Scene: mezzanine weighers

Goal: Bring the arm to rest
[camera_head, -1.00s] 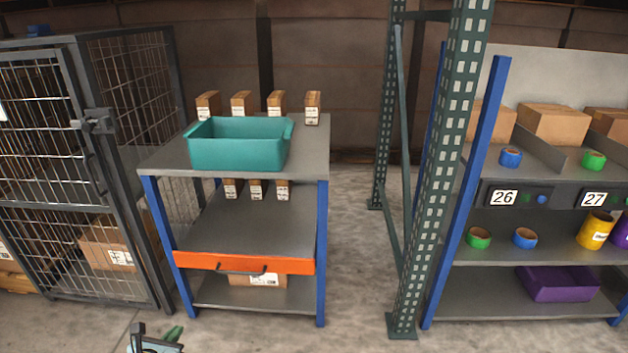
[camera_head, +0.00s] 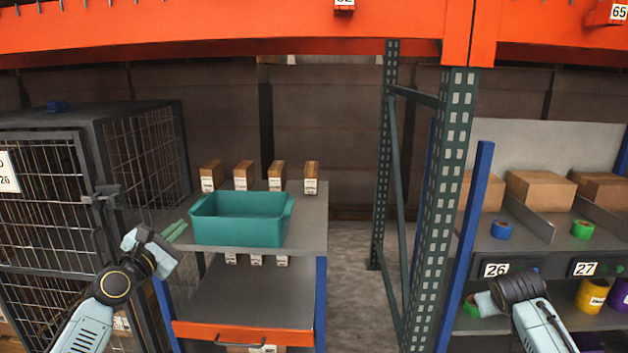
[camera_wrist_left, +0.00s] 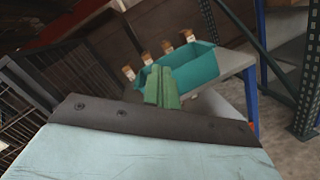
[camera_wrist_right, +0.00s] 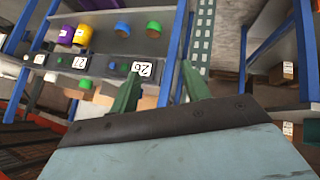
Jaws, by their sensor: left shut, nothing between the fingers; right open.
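My left arm comes in from the left in the head view, with its gripper (camera_head: 174,231) raised at the left side of the teal bin (camera_head: 238,225). Its green fingers are together and hold nothing; they also show in the left wrist view (camera_wrist_left: 163,88), in front of the teal bin. I cannot tell whether they touch the bin. My right arm is in front of the right-hand shelves in the head view, where its fingers are not clear. In the right wrist view the right gripper (camera_wrist_right: 160,91) has its fingers apart and empty, with shelves beyond.
The bin stands on a grey cart (camera_head: 312,224) with small cartons behind it. A mesh cage (camera_head: 40,195) is at left. A green perforated upright (camera_head: 445,190) stands between cart and shelves. An orange beam (camera_head: 220,30) crosses above. Concrete floor shows between cart and upright.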

